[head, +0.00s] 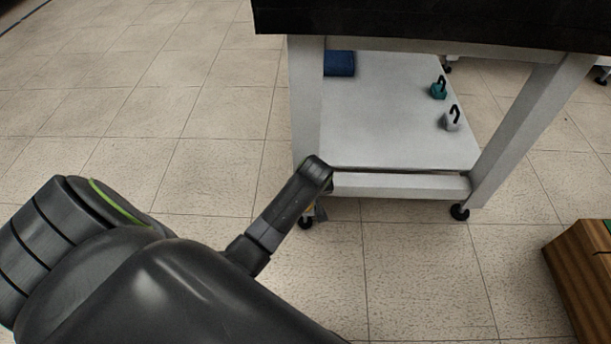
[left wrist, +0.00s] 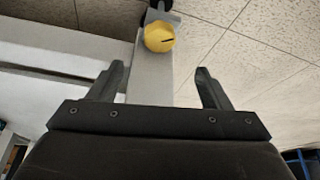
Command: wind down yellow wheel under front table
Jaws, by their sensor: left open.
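The yellow wheel (left wrist: 160,38) shows in the left wrist view, at the end of a pale table leg (left wrist: 155,80). It is a round yellow piece with a dark slot, next to a black caster (left wrist: 160,8). My left gripper (left wrist: 158,75) is open, with its two fingers apart and the wheel beyond them, not between them. In the head view my left gripper (head: 318,185) is at the front left leg of the table (head: 305,110), near its bottom. It hides most of the wheel there. My right gripper is in neither view.
The table has a black top (head: 430,22) and a white lower shelf (head: 385,125). On the shelf are a blue box (head: 339,64), a teal weight (head: 438,91) and a grey weight (head: 452,122). A wooden box (head: 585,275) stands at the right. The tiled floor on the left is clear.

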